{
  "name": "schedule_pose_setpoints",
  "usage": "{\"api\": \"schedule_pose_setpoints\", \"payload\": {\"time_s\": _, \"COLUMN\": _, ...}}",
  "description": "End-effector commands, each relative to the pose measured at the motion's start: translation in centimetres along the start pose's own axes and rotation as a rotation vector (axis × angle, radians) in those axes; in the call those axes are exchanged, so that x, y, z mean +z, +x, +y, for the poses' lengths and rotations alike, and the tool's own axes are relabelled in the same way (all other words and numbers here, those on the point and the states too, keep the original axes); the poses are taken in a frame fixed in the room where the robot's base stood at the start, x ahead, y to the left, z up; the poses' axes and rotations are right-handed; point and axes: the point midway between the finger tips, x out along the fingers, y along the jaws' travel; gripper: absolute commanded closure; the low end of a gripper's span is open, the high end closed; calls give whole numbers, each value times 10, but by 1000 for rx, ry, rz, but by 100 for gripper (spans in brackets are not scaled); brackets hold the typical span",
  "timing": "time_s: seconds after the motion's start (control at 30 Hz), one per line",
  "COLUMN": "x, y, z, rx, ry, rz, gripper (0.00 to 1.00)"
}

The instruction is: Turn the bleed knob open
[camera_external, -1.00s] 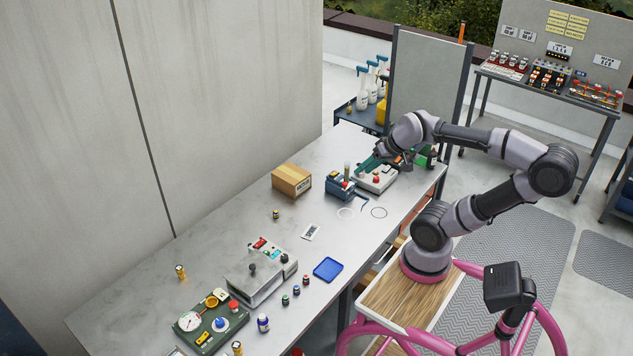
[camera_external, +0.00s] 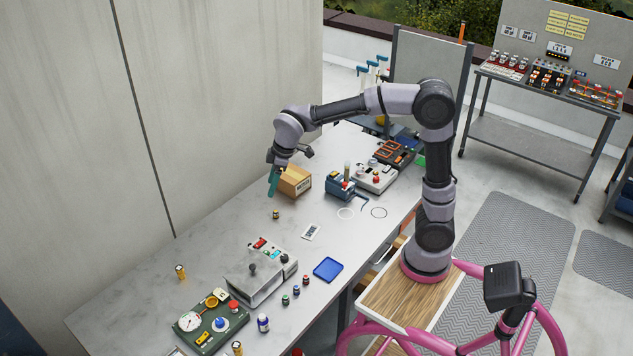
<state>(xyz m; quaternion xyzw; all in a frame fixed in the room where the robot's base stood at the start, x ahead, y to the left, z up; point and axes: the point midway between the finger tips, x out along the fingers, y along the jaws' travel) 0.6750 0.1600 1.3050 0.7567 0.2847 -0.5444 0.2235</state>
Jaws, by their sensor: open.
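A green panel (camera_external: 203,341) lies at the near left end of the bench. It carries a round white gauge (camera_external: 190,321), a blue knob (camera_external: 219,324) on a white disc, a yellow ring-shaped part and a red knob (camera_external: 233,306). Which of these is the bleed knob I cannot read from any label; the blue knob is a possible match. My gripper (camera_external: 273,186) with teal fingers points down above the bench, beside the left side of a cardboard box (camera_external: 296,181). It is open and empty, well away from the green panel.
A grey switch box (camera_external: 259,275) stands between my gripper and the green panel. Small bottles (camera_external: 263,323), a blue tray (camera_external: 328,269) and a brass fitting (camera_external: 180,272) are nearby. A blue device (camera_external: 340,188) stands right of the box. The grey wall borders the bench's back.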

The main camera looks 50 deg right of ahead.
Motion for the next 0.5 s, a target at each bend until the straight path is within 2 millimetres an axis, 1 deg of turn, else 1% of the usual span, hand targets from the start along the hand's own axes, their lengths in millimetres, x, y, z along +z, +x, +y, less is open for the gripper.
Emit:
{"api": "schedule_pose_setpoints", "payload": {"time_s": 0.03, "x": -20, "y": 24, "z": -16, "rx": -15, "ry": -82, "rz": -28, "gripper": 31}}
{"api": "schedule_pose_setpoints", "payload": {"time_s": 0.07, "x": -31, "y": 36, "z": -24, "rx": -21, "ry": -133, "rz": -41, "gripper": 31}}
{"api": "schedule_pose_setpoints", "payload": {"time_s": 0.1, "x": -45, "y": 53, "z": -37, "rx": -29, "ry": -200, "rz": -59, "gripper": 31}}
{"api": "schedule_pose_setpoints", "payload": {"time_s": 0.17, "x": -63, "y": 80, "z": -57, "rx": -43, "ry": -300, "rz": -84, "gripper": 31}}
{"api": "schedule_pose_setpoints", "payload": {"time_s": 0.2, "x": -74, "y": 99, "z": -72, "rx": -52, "ry": -367, "rz": -101, "gripper": 31}}
{"api": "schedule_pose_setpoints", "payload": {"time_s": 0.27, "x": -88, "y": 128, "z": -96, "rx": -66, "ry": -466, "rz": -125, "gripper": 31}}
{"api": "schedule_pose_setpoints", "payload": {"time_s": 0.3, "x": -96, "y": 148, "z": -112, "rx": -76, "ry": -531, "rz": -141, "gripper": 31}}
{"api": "schedule_pose_setpoints", "payload": {"time_s": 0.33, "x": -101, "y": 163, "z": -126, "rx": -83, "ry": -580, "rz": -153, "gripper": 31}}
{"api": "schedule_pose_setpoints", "payload": {"time_s": 0.37, "x": -106, "y": 178, "z": -139, "rx": -89, "ry": -629, "rz": -163, "gripper": 31}}
{"api": "schedule_pose_setpoints", "payload": {"time_s": 0.4, "x": -110, "y": 198, "z": -156, "rx": -99, "ry": -690, "rz": -177, "gripper": 31}}
{"api": "schedule_pose_setpoints", "payload": {"time_s": 0.5, "x": -115, "y": 242, "z": -196, "rx": -119, "ry": -827, "rz": -209, "gripper": 31}}
